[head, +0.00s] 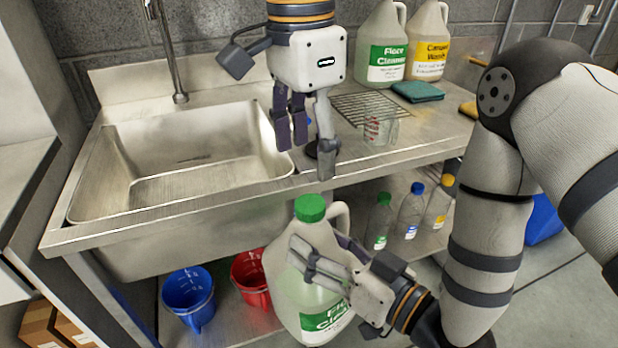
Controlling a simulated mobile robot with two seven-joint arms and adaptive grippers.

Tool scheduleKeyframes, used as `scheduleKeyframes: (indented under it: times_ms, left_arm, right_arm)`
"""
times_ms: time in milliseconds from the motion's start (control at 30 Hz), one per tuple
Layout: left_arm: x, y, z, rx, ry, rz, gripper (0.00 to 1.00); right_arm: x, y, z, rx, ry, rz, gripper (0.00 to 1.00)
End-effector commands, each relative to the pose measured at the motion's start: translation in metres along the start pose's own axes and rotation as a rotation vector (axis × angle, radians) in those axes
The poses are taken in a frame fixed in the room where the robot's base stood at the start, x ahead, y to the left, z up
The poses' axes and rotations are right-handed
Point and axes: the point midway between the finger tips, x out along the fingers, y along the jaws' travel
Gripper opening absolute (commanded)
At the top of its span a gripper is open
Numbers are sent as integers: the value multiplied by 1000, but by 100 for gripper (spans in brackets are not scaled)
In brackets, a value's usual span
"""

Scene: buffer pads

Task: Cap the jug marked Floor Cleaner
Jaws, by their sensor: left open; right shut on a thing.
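A translucent jug (283,290) with a green label, partly hidden, stands tilted slightly in front of the counter's front edge. A green cap (310,208) sits on top of its neck; I cannot tell how tightly. My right gripper (305,262) is shut on this jug, its fingers across the upper body. My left gripper (306,160) is open and empty, pointing down above the green cap and apart from it. Another jug with a green label reading Floor Cleaner (388,55) stands at the counter's back; its top is cut off by the frame.
A yellow-labelled jug (428,55) stands beside the back jug. A measuring cup (380,130), wire rack (362,105) and teal sponge (417,92) are on the counter, right of the sink (190,160). Below are blue (190,297) and red (252,282) buckets and several small bottles (410,212).

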Motion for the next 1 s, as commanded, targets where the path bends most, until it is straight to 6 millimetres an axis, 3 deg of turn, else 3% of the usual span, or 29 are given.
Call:
scheduleKeyframes:
  times_ms: [100,233,767,867,967,1000]
  left_arm:
    - [-21,0,0,0,2,-4,59]
    - [-32,0,0,0,1,-2,59]
    - [-32,0,1,2,-2,0,59]
    - [-2,-5,10,27,-18,18,59]
    - [64,-10,38,75,-41,67,59]
    - [94,-9,56,91,-49,96,59]
  right_arm:
    - [1,-1,-4,-3,10,-3,0]
    - [1,-1,-3,-2,10,-3,0]
    - [1,-1,-4,-2,10,-3,0]
    - [1,-1,-3,-2,10,-3,0]
    - [1,-1,-3,-2,10,-3,0]
    - [1,-1,-3,-2,9,-3,0]
